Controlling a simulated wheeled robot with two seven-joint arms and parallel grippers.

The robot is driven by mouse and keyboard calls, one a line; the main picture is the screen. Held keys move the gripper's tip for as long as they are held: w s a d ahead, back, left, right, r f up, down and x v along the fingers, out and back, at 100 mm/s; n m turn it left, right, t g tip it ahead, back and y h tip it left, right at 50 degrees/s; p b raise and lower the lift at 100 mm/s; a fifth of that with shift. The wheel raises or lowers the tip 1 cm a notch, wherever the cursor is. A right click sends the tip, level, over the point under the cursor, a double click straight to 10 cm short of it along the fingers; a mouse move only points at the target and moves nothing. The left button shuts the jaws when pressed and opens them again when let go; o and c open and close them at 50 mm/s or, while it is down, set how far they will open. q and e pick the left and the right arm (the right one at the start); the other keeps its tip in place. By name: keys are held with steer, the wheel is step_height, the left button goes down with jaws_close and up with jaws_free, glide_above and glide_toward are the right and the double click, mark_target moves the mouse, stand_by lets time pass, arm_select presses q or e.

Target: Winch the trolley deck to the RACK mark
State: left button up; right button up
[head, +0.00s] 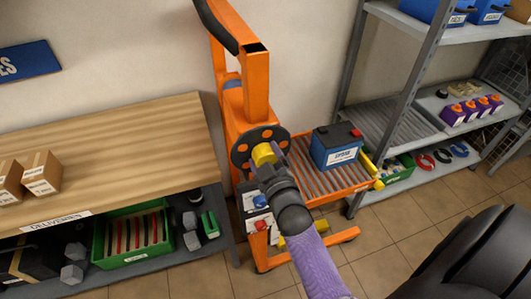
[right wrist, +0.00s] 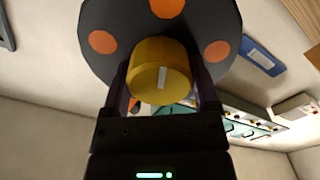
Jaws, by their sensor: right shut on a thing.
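The orange trolley (head: 232,112) stands upright against the wall between the table and the shelf rack. Its dark winch disc with orange spots (head: 240,155) carries a yellow knob (head: 263,154). My right gripper (head: 268,163) is shut on that knob; in the right wrist view the fingers flank the yellow knob (right wrist: 160,75), which bears a pale mark. The roller deck (head: 305,182) sits low beside the mast, with a blue battery (head: 335,148) on it. I cannot make out a RACK mark; my arm hides part of the trolley. My left gripper is not in view.
A wooden table (head: 110,125) with cardboard boxes (head: 42,173) is at left, a green crate (head: 133,237) below it. Tiled floor (head: 380,245) is open in front.

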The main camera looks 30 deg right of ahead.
steer(key=m+p, duration=0.1)
steer(key=m, duration=0.2)
steer(key=m+p, duration=0.1)
steer(key=m, duration=0.2)
steer(key=shift+m, duration=0.4)
steer(key=shift+m+p, duration=0.35)
steer(key=shift+m, duration=0.65)
